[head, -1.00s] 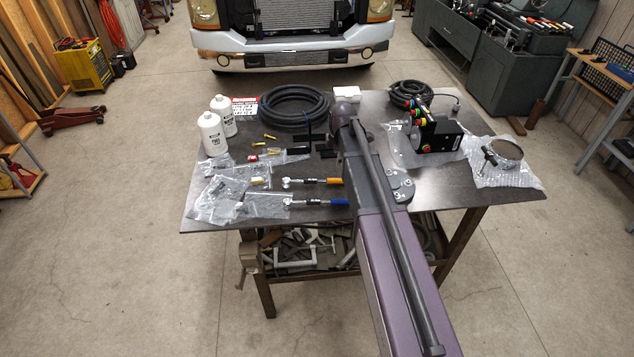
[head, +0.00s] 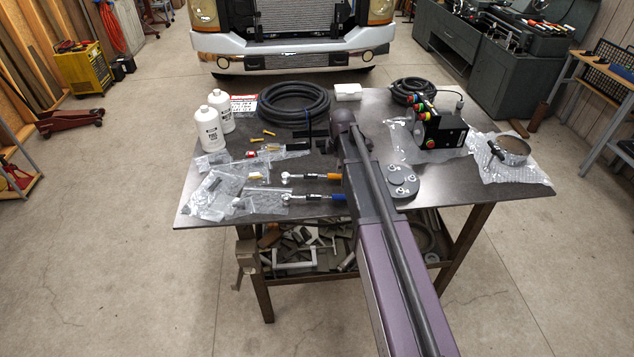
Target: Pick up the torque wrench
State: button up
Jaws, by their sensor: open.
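Two slim tools with silver heads lie on the dark table, handles to the right: one with an orange handle (head: 333,177) and, nearer to me, one with a blue handle (head: 339,198). Each looks like a wrench, but I cannot tell which is the torque wrench. Their handle ends lie close to the left side of my arm. My gripper (head: 317,137) shows only as dark parts left of my arm's far end, beyond the orange-handled tool. It is open, and my arm hides part of it. I see nothing held in it.
Clear plastic bags with parts (head: 220,192) lie on the left, near white bottles (head: 211,130). A coiled black hose (head: 294,104) lies behind. A round grey plate (head: 402,181) lies right of my arm; a black control box (head: 440,132) and a metal ring (head: 511,151) stand farther right.

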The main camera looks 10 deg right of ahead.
aim_at(337, 175)
jog(key=shift+w+f+b, duration=0.15)
jog(key=shift+f+b, duration=0.4)
jog(key=shift+f, duration=0.35)
jog(key=shift+f, duration=0.15)
jog(key=shift+w+d+f+b, duration=0.1)
jog(key=shift+w+f+b, duration=0.15)
jog(key=shift+f+b, duration=1)
jog(key=shift+w+f+b, duration=0.25)
jog(key=shift+f+b, duration=0.9)
jog(key=shift+b, duration=0.2)
grip_shut()
